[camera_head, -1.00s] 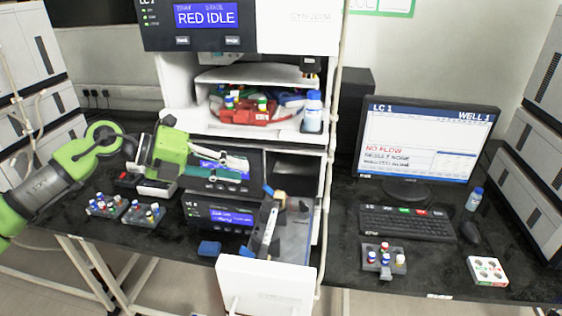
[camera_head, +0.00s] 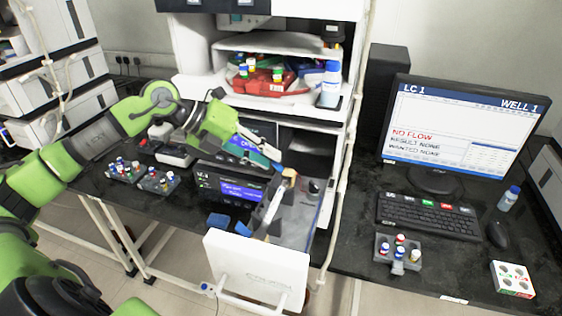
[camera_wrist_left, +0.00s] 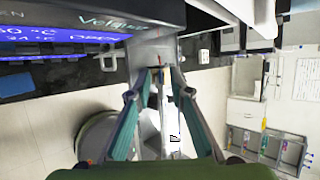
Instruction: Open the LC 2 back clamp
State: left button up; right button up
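In the head view, the open drawer (camera_head: 257,270) has a white front panel and holds a pale column (camera_head: 271,208) lying lengthwise. The back clamp (camera_head: 289,173), a tan and blue piece, is at the column's far end. A blue piece (camera_head: 243,228) is at its near end. My left gripper (camera_head: 272,160) comes in from the left, with its fingertips close beside the back clamp. In the left wrist view, its two teal fingers (camera_wrist_left: 162,76) are apart, with a narrow pale part in line between them. I cannot tell whether they touch it. My right gripper is not in view.
Stacked instrument units with blue displays (camera_head: 240,191) stand left of the drawer. Above is a shelf with a red tray (camera_head: 265,84) and a bottle (camera_head: 330,85). Vial racks (camera_head: 158,181) sit at left. A monitor (camera_head: 455,135) and keyboard (camera_head: 425,214) are at right.

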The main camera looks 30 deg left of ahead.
pick_arm(q)
jog(key=shift+w+d+f, duration=0.35)
jog(key=shift+d+f, duration=0.05)
jog(key=shift+f, duration=0.05)
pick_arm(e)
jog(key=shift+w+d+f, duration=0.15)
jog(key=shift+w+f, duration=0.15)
pick_arm(q)
jog(key=shift+s, duration=0.1)
grip_shut()
jog(key=shift+r, duration=0.1)
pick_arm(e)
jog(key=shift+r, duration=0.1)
